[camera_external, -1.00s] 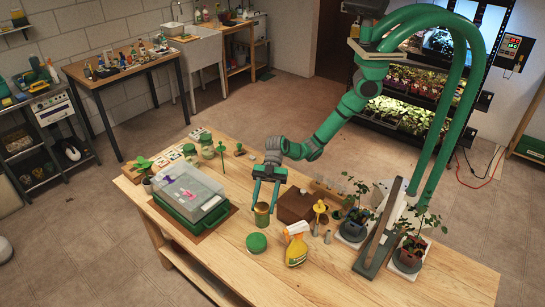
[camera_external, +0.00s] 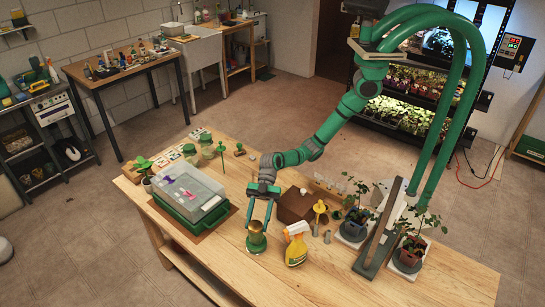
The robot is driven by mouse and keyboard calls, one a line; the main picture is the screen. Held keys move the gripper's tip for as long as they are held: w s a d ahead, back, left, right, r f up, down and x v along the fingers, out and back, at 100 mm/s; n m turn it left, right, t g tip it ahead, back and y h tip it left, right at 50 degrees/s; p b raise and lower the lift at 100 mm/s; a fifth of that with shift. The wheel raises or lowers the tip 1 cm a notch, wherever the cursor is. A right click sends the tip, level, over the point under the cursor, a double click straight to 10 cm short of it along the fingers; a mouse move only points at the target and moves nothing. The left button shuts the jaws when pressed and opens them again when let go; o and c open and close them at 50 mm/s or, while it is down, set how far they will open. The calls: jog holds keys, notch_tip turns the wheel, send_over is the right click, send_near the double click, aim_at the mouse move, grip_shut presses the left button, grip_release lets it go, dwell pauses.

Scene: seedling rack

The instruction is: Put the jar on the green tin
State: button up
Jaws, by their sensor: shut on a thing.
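The small amber-and-green jar (camera_external: 256,228) is between the fingers of my gripper (camera_external: 258,222), which is shut on it and points down. The green tin (camera_external: 257,245) stands on the wooden table, directly below the jar. The jar covers most of the tin's top. In this view the jar's base meets the tin's top, but I cannot tell whether it rests there or hangs just above. The jar looks upright.
A green box with a clear lid (camera_external: 190,195) is to the left. A brown box (camera_external: 295,205) is behind. The table front (camera_external: 350,280) is clear.

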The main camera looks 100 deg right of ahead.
jog(key=shift+f, duration=0.1)
jog(key=o, duration=1.1)
jog(key=shift+d+r, duration=0.15)
jog(key=shift+r, duration=0.1)
jog(key=v, duration=1.1)
jog(key=shift+s+d+r, duration=0.15)
jog(key=shift+s+d, duration=0.05)
jog(key=shift+d, duration=0.1)
